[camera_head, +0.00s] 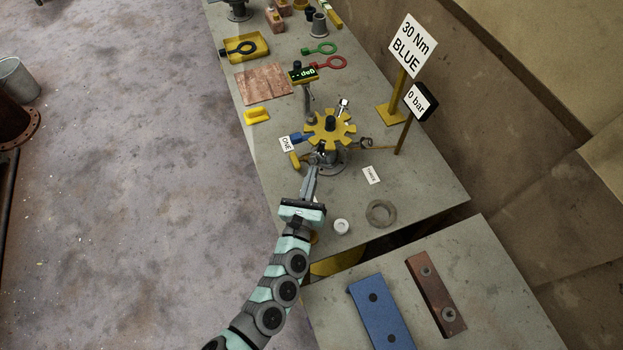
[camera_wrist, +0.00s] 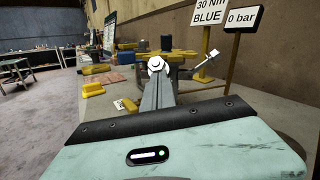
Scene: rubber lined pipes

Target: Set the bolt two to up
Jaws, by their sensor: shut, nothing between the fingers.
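A yellow notched disc (camera_head: 331,128) tops a grey flanged pipe fixture on the bench; it also shows in the wrist view (camera_wrist: 178,54). A label reading ONE (camera_head: 285,144) is at its left, and another small label (camera_head: 371,175), too small to read surely, lies at its front right. My gripper (camera_head: 312,172) is shut and empty, its fingertips close to the front of the fixture. In the wrist view, a pale round bolt-like end (camera_wrist: 156,63) shows just beyond the fingertips (camera_wrist: 158,82). I cannot tell whether they touch it. No label for bolt two is readable.
Signs reading 30 Nm BLUE (camera_head: 411,45) and 0 bar (camera_head: 420,101) stand at right. A white ring (camera_head: 342,226) and a grey ring (camera_head: 370,214) lie in front. A display (camera_head: 302,75), spanners and a yellow tray (camera_head: 235,54) are behind. A nearer table holds a blue block (camera_head: 368,310).

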